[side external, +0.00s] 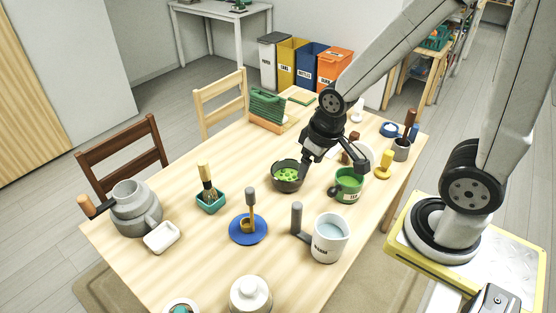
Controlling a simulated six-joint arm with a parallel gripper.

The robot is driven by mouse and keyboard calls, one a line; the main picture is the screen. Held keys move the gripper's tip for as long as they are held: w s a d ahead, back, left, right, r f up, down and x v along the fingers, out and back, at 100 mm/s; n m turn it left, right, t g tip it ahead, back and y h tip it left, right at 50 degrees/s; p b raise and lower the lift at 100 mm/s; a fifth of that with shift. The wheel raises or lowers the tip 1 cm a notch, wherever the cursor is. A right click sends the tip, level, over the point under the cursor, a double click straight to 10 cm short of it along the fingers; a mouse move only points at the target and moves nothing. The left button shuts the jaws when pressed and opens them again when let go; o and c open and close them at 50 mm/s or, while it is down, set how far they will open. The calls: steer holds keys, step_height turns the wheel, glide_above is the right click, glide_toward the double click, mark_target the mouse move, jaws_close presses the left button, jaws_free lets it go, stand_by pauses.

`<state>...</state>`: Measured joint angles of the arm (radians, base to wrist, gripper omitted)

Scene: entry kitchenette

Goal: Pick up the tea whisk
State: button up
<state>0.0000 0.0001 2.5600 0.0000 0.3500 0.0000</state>
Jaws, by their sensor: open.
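What looks like the tea whisk (207,183), a small tool with a tan handle, a dark band and a pale bristly lower end, stands in a teal square dish (212,204) on the left half of the table. It leans slightly. My gripper (325,164) is open and points down over the middle of the table, to the right of the whisk and well apart from it. Its fingers are close above or beside a dark bowl of green contents (287,178) and a green mug (347,186); whether they touch anything is unclear.
A blue plate with a scoop-like tool (248,230) lies between the teal dish and a white mug (329,240). A grey pot (136,208) and a white dish (161,237) stand at the left. A green rack (267,107) stands at the back. Bare wood lies behind the teal dish.

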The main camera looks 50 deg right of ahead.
steer(key=shift+o, duration=0.4)
steer(key=shift+w, duration=0.1)
steer(key=m+g, duration=0.2)
steer(key=m, duration=1.1)
glide_above(201, 161)
steer(key=f, duration=0.8)
steer(key=shift+s+d+f, duration=0.15)
steer(key=shift+s+d, duration=0.05)
steer(key=shift+s, duration=0.15)
steer(key=shift+w+a+f+m+g, duration=0.15)
steer(key=shift+w+f+m+g, duration=0.15)
steer(key=shift+w+f, duration=0.15)
